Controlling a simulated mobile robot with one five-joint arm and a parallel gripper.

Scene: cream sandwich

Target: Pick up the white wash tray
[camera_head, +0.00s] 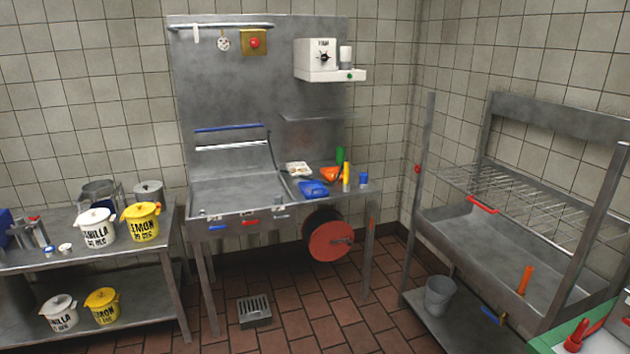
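A small white tray-like item (298,168) lies on the steel worktop, right of the sunken basin area. It looks like a shallow tray with small darker spots in it, too small to make out. No other white tray is plain in view. A blue item (314,188) lies just in front of it and an orange item (330,174) to its right. My gripper is not in view.
A green bottle (340,155), a yellow bottle (346,173) and a blue container (363,179) stand at the worktop's right. A red wheel (330,240) hangs below. Left is a bench (40,262) with buckets; right, a steel sink (470,242). The tiled floor between has a drain (254,310).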

